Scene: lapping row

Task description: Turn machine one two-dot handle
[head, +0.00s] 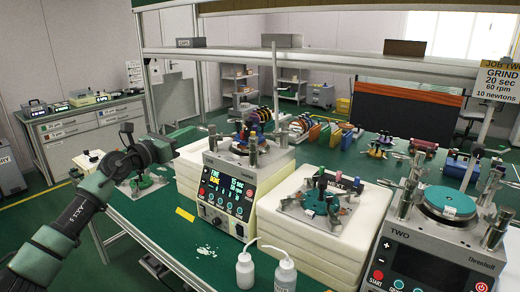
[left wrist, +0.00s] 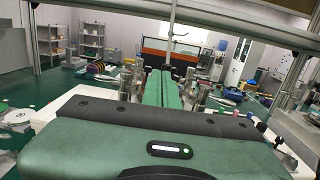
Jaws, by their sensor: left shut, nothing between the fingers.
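My left gripper (head: 182,143) is shut and empty, just left of the machine's top and apart from the coloured handles as far as I can tell. In the left wrist view its closed green fingers (left wrist: 160,86) point forward between metal posts. My right gripper is out of view.
Machine TWO (head: 440,240) stands at the right. A white block (head: 335,240) bearing a fixture with coloured knobs sits between the machines. Two white bottles (head: 284,274) stand in front. A shelf (head: 330,62) runs above the bench. Coloured parts lie behind.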

